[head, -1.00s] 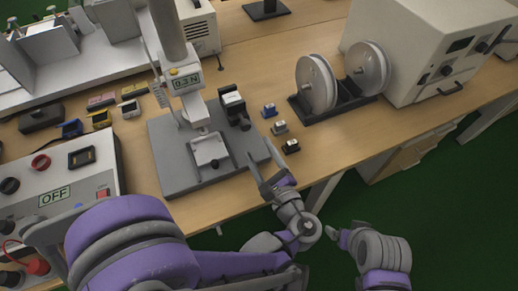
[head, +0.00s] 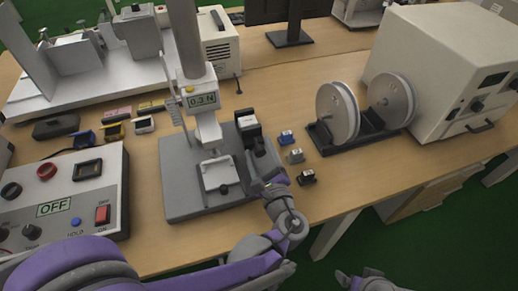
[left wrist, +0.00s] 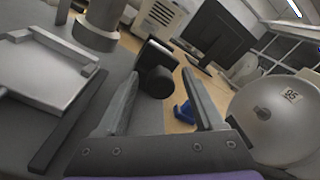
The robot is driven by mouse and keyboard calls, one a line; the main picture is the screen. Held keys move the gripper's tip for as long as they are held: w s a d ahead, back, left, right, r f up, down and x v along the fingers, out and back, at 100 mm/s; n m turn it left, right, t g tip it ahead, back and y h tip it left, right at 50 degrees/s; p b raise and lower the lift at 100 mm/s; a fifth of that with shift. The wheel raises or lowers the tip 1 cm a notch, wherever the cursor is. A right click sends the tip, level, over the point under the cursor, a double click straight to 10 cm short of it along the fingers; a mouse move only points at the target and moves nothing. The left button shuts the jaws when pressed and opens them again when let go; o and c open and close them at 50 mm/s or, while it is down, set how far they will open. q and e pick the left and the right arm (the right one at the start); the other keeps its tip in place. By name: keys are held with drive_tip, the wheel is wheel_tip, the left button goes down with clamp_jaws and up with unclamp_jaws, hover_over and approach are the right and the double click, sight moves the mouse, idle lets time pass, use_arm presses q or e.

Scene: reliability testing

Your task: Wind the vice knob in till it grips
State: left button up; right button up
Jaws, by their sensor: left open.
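A black round knob (head: 259,147) projects from a dark block with a white top (head: 247,124) at the right edge of the test stand's grey base plate (head: 185,207). In the left wrist view the knob (left wrist: 157,82) is ahead of my fingers and slightly left of the middle of their gap. My left gripper (head: 266,170) is open and empty, just on the near side of the knob; its fingers (left wrist: 165,100) appear apart from it. A pale square fixture (head: 217,175) stands left of it. Part of my right arm (head: 368,284) shows at the bottom edge; its fingers are unclear.
The stand's column and gauge reading 0.3 N (head: 203,101) rise left of the knob. Small blue (head: 287,138), grey (head: 295,156) and black (head: 307,177) pieces lie to the right, before two reels (head: 338,112). A control box reading OFF (head: 60,195) is at left.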

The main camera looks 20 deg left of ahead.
use_arm(q)
drive_tip(key=shift+w+a, duration=0.3)
drive_tip(key=shift+w, duration=0.1)
clamp_jaws()
idle(0.4)
